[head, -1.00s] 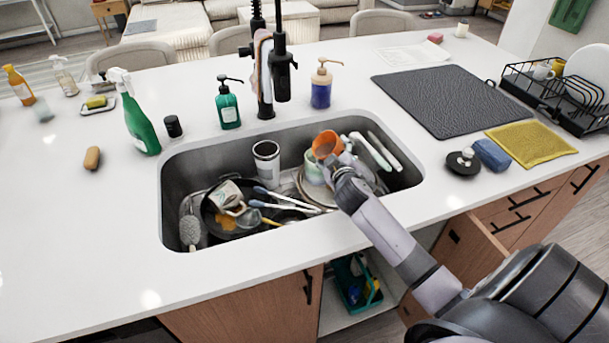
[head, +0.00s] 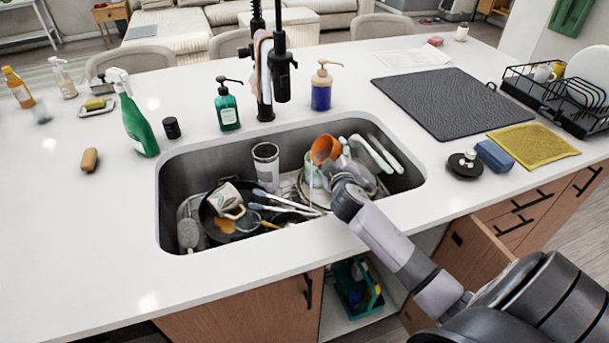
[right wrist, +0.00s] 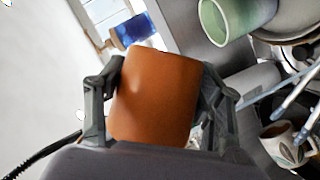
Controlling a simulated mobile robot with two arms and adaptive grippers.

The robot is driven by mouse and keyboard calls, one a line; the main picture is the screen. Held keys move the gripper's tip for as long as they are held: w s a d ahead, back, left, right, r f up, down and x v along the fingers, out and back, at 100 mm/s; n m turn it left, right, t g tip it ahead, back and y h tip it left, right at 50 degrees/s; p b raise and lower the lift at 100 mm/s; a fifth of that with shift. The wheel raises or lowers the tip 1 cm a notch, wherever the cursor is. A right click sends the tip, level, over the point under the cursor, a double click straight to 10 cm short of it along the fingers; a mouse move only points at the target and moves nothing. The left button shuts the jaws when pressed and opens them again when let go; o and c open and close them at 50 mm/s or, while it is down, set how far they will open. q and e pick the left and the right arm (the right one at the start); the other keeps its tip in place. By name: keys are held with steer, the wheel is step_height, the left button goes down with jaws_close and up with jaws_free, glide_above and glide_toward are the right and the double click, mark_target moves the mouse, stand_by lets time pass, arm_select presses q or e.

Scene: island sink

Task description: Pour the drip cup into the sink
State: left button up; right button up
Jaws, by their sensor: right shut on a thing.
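The orange drip cup (head: 325,149) is held over the right part of the sink (head: 215,158), tilted on its side in the head view. My right gripper (head: 337,165) is shut on it. In the right wrist view the orange cup (right wrist: 155,95) sits between both fingers of my right gripper (right wrist: 160,72), which press on its sides. I cannot see its contents clearly; a faint thin line below it may be liquid. My left gripper is not in view.
In the sink are a pale green cup (head: 313,172), a grey-white tumbler (head: 266,163), a pan (head: 209,217) with a patterned mug (head: 226,198), plates and utensils. The black faucet (head: 281,75) and soap bottles stand behind. The front counter edge is clear.

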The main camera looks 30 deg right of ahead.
steer(key=shift+a+f+n+t+h+b, duration=0.1)
steer(key=shift+f+n+t+h+b, duration=0.35)
steer(key=shift+n+b, duration=0.85)
stand_by(0.8)
steer(key=shift+a+r+n+h, duration=0.15)
steer(key=shift+r+n+h, duration=0.3)
steer(key=shift+n, duration=0.15)
stand_by(0.6)
steer(key=shift+w+a+r+n+b, duration=0.15)
steer(key=shift+a+r+n+b, duration=0.15)
steer(key=shift+a+n, duration=0.25)
stand_by(0.3)
steer(key=shift+a+r, duration=0.1)
steer(key=shift+a, duration=0.05)
steer(key=shift+w+a+r+n+h, duration=0.15)
steer(key=shift+n+h, duration=0.15)
steer(key=shift+n, duration=0.15)
